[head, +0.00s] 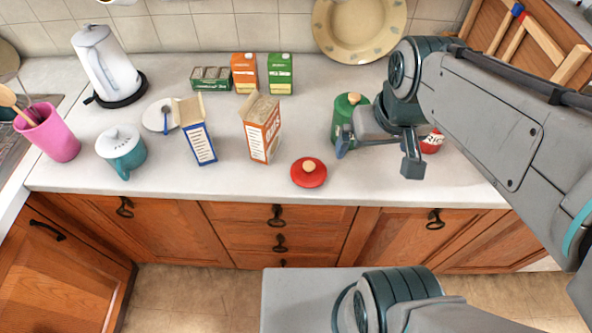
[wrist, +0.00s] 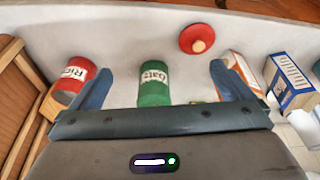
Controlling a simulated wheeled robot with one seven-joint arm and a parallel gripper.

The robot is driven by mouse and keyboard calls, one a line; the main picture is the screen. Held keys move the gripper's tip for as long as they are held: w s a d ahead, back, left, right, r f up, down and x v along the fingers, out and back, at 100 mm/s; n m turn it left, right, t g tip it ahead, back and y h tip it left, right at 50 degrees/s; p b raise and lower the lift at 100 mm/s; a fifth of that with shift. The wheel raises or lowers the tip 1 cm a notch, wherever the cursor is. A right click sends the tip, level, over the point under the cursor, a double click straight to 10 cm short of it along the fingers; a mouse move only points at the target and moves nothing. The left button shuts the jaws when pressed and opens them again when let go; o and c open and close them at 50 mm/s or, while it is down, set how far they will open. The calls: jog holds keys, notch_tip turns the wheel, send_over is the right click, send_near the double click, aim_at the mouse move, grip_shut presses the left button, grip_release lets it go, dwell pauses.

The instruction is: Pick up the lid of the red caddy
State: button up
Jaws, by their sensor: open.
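The red lid (head: 309,178) with a pale wooden knob lies flat on the counter near its front edge; it also shows at the top of the wrist view (wrist: 188,42). The red caddy (head: 434,143), labelled like "Rice", stands to the right and is partly hidden behind my gripper in the head view.
A green caddy (head: 343,112) with a lid stands beside my gripper. An open orange box (head: 263,130) and an open blue box (head: 199,145) stand left of the lid. A teal pot (head: 122,155) is farther left. The front counter strip around the lid is clear.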

jog(key=w+a+f+n+g+b, duration=0.2)
jog(key=w+a+f+n, duration=0.25)
jog(key=w, duration=0.25)
jog(key=n+g, duration=0.1)
jog(key=n, duration=0.1)
send_over(309, 165)
notch_tip(309, 165, down, 3)
jog(key=shift+n, duration=0.25)
notch_tip(309, 165, down, 9)
jog(key=shift+d, duration=0.15)
jog(key=shift+f+p, duration=0.5)
jog(key=shift+f, duration=1.9)
jog(key=c, duration=0.8)
